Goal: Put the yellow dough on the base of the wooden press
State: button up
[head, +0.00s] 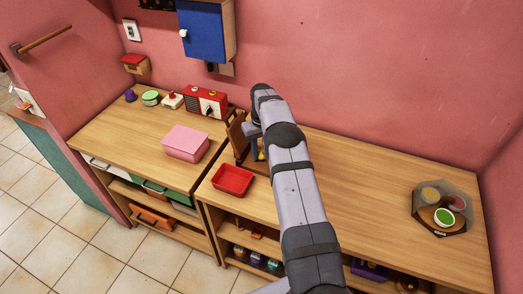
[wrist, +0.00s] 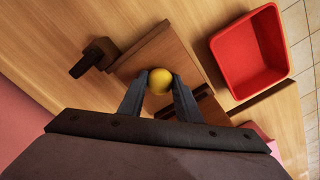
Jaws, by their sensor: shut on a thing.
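The yellow dough (wrist: 160,80) is a small round ball between the fingertips of my gripper (wrist: 159,88), which is shut on it. In the wrist view the wooden press (wrist: 160,52) shows as a brown board just beyond the dough, with a dark handle piece (wrist: 95,57) to its left. The dough appears over the press; I cannot tell whether it touches the base. In the head view the press (head: 236,133) stands upright on the counter, partly hidden by my arm. A sliver of the yellow dough (head: 261,156) shows beside my arm.
A red tray (head: 232,180) is close in front of the press. A pink box (head: 186,143) and a red radio (head: 207,101) stand on the left counter. A dark tray (head: 425,222) with several round items lies far right. The counter between is clear.

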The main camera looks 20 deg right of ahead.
jog(key=shift+f, duration=0.2)
jog(key=o, duration=1)
jog(key=shift+r, duration=0.1)
notch_tip(320, 180, up, 12)
jog(key=shift+r+b, duration=0.15)
jog(key=shift+b, duration=1.1)
jog(key=shift+a+r, duration=0.1)
